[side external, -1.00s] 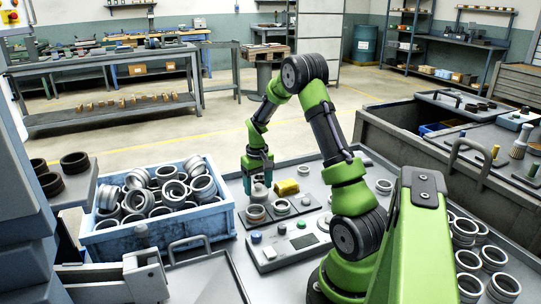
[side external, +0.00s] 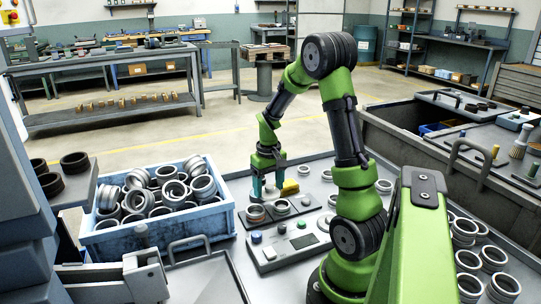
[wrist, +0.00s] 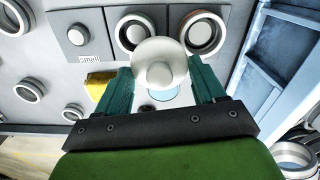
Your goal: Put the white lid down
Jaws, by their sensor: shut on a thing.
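A white lid with a round knob (wrist: 158,70) sits between the two teal fingers of my gripper (wrist: 160,88) in the wrist view. My gripper is shut on it. In the side view my gripper (side external: 270,184) points down over the work table, behind the two ring stations and beside the yellow block. The lid is small there and partly hidden by the fingers. A pale blue round patch (wrist: 166,92) shows just under the lid in the wrist view; I cannot tell what it is, or whether the lid touches anything below.
Two ring stations hold a ring each, the left one (side external: 255,213) and the right one (side external: 281,206). The yellow block (side external: 290,187) is close to the fingers. A blue bin of rings (side external: 157,231) stands left. A button panel (side external: 284,250) lies in front.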

